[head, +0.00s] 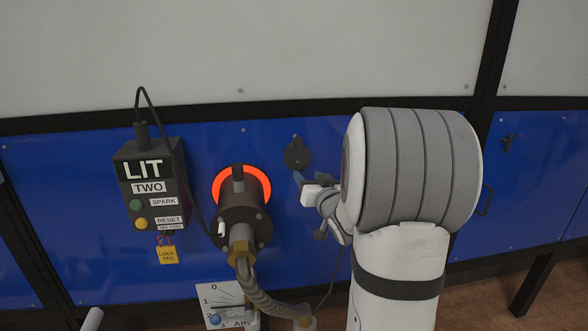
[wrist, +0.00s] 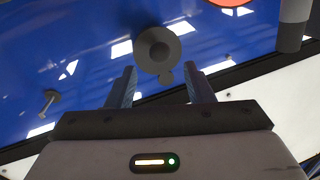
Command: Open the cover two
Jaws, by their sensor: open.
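A small dark round cover (head: 297,154) with a tab sits on the blue panel, right of the glowing orange ring. In the wrist view the same cover (wrist: 157,48) shows as a grey disc with a raised centre and a small tab towards my gripper. My gripper (wrist: 160,75) is open and empty, its two blue fingers on either side of the tab's line, seemingly short of the cover. In the head view my gripper (head: 311,179) is just below and right of the cover, partly hidden by my arm. The cover appears closed flat against the panel.
A dark box (head: 148,178) labelled LIT and TWO, with buttons and a yellow lock tag, is at left. A burner (head: 240,212) with a hose stands out from the panel close left of my gripper. A lever dial (head: 222,302) is below. A panel handle (head: 486,200) is at right.

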